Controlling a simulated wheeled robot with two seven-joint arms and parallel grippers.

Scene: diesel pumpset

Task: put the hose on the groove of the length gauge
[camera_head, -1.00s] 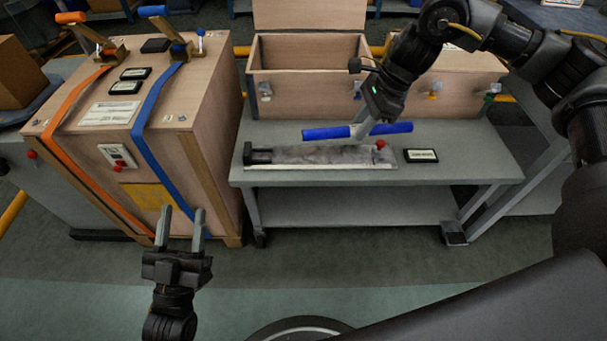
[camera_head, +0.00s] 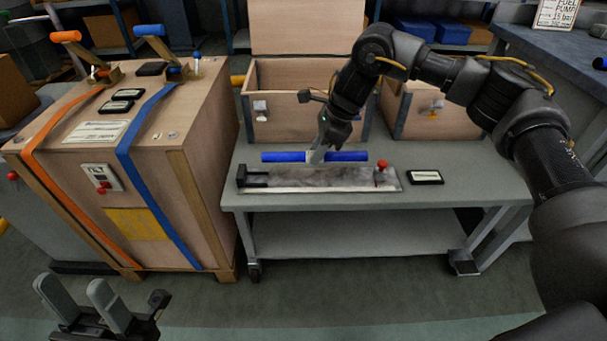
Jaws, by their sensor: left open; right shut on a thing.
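The blue hose (camera_head: 347,156) is held level in my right gripper (camera_head: 316,157), which is shut around its middle. The hose is just above and behind the length gauge (camera_head: 320,180), roughly parallel to its long side. The gauge is a long grey metal bed with a dark block (camera_head: 254,177) at its left end and a red knob (camera_head: 381,165) at its right end. The groove itself is hard to make out. My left gripper (camera_head: 76,296) is open and empty at the lower left, away from the bench.
The gauge lies on a grey bench (camera_head: 460,192), with a small black label plate (camera_head: 425,177) to its right. Open wooden boxes (camera_head: 290,85) stand behind. A large strapped wooden crate (camera_head: 110,150) stands at the left. The bench's right side is mostly clear.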

